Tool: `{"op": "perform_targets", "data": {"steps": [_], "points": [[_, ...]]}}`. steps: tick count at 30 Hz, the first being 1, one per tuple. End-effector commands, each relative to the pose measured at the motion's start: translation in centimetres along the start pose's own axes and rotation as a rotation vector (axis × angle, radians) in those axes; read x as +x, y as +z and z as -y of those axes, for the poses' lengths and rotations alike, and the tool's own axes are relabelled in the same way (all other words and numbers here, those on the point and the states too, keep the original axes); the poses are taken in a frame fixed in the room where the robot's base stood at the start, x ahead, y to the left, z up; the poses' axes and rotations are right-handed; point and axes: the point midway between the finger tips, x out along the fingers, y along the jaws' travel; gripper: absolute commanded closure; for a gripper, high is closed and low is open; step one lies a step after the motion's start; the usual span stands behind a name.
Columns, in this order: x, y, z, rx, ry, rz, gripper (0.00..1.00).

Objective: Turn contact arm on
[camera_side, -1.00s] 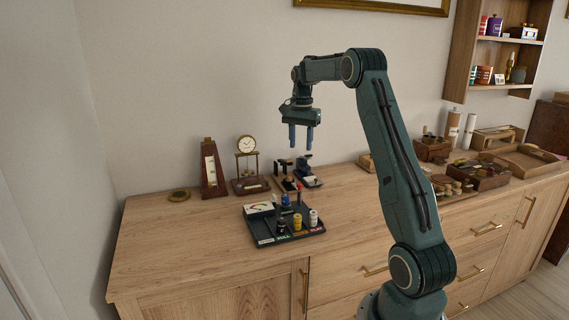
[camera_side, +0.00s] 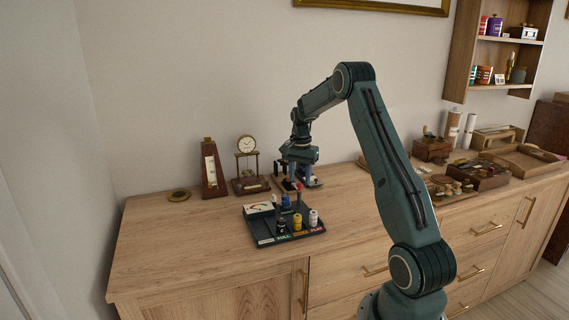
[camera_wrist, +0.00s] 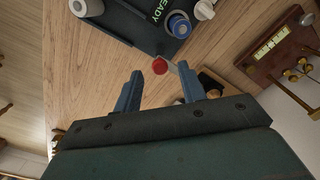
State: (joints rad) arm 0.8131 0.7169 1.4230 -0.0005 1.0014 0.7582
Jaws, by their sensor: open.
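My gripper (camera_side: 296,182) is open and points down just behind the dark control panel (camera_side: 262,241) on the wooden cabinet top. In the wrist view my gripper (camera_wrist: 160,75) has its two blue fingers apart, with a red knob (camera_wrist: 160,66) just beyond and between the tips, seemingly not touched. The red knob sits beside the panel edge, by a thin grey strip that may be the contact arm. In the side view a red tip (camera_side: 298,187) shows near the fingers. The panel (camera_wrist: 128,22) also shows in the wrist view, with a blue-topped post (camera_wrist: 179,24).
The panel carries a meter (camera_side: 258,208), a yellow post (camera_side: 297,221) and a white post (camera_side: 313,217). A metronome (camera_side: 211,170) and a clock (camera_side: 247,160) stand to the left. Small dark devices stand behind my gripper. The cabinet top at front left is clear.

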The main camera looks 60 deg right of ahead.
Motion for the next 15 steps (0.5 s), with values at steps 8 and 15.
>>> {"op": "perform_targets", "data": {"steps": [8,15], "points": [[1.40,0.02,-0.02,0.000,0.000,0.000,0.59],[1.43,0.02,-0.02,0.000,0.000,0.000,0.59]]}}
